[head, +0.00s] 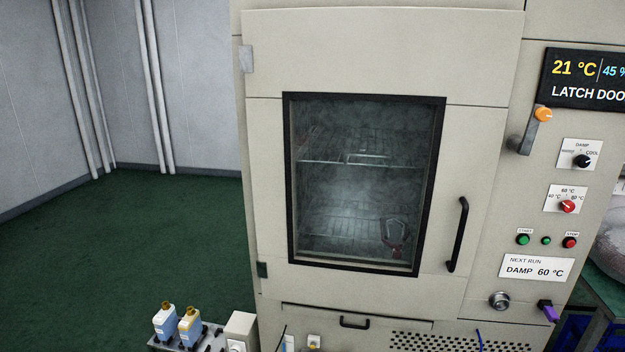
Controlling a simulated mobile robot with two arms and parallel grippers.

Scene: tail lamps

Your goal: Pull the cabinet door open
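The cabinet door (380,70) is a large beige panel with a dark-framed window (365,180), and it looks shut. Its hinges show on the left edge, one near the top (246,58) and a dark one lower down (262,269). A black vertical bar handle (457,235) is on the door's right side. Through the glass I see wire racks (345,160) and a reddish lamp-like part (393,236) low on the right. A grey latch lever (526,138) with an orange knob (543,115) sits right of the door, pointing up. Neither gripper is in view.
Right of the door are a display (590,80) reading 21 °C and "LATCH DOO", dials, buttons and a "DAMP 60 °C" label (536,268). A small rack with bottles (178,325) stands at the lower left. The green floor (120,260) at left is clear.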

